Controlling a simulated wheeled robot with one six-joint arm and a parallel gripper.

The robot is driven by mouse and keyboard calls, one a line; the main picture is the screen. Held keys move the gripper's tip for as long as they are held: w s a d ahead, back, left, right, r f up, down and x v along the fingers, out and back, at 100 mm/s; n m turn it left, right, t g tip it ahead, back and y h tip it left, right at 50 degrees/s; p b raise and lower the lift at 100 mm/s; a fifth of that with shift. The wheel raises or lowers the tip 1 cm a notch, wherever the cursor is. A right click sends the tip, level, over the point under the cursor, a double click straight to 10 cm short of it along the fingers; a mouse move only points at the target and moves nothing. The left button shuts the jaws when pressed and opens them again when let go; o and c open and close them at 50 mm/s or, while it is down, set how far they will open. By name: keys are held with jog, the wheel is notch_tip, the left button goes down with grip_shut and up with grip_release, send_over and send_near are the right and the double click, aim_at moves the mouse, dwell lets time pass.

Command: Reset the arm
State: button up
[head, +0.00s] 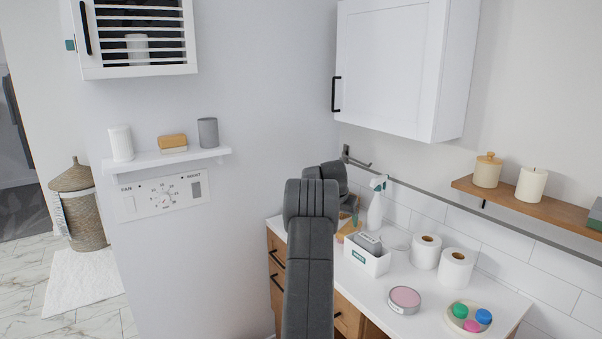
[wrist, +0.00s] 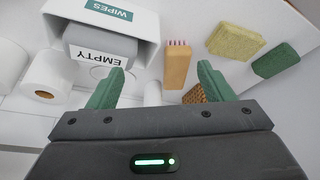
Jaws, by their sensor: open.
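My gripper (wrist: 158,92) shows in the wrist view with its two green fingers spread apart and nothing between them. It is over the counter, near a white box (wrist: 150,28) labelled WIPES that holds a grey item (wrist: 95,45) marked EMPTY. In the head view my dark arm reaches over the counter (head: 388,318) and hides the gripper's fingers. The white box also shows in the head view (head: 367,263), just right of my arm.
Two paper rolls (head: 456,270), a pink-topped round tin (head: 404,299) and a dish with coloured pieces (head: 469,317) stand on the counter. A spray bottle (head: 376,207) stands behind. A wall cabinet (head: 385,65) and wooden shelf (head: 530,206) overhang. Sponges (wrist: 236,40) show in the wrist view.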

jog(key=s+a+f+n, duration=0.1)
jog(key=s+a+f, duration=0.2)
jog(key=f, duration=0.2)
jog(key=shift+a+b, duration=0.3)
jog(key=shift+a, duration=0.05)
jog(key=shift+r+y, duration=0.15)
jog(key=shift+y, duration=0.15)
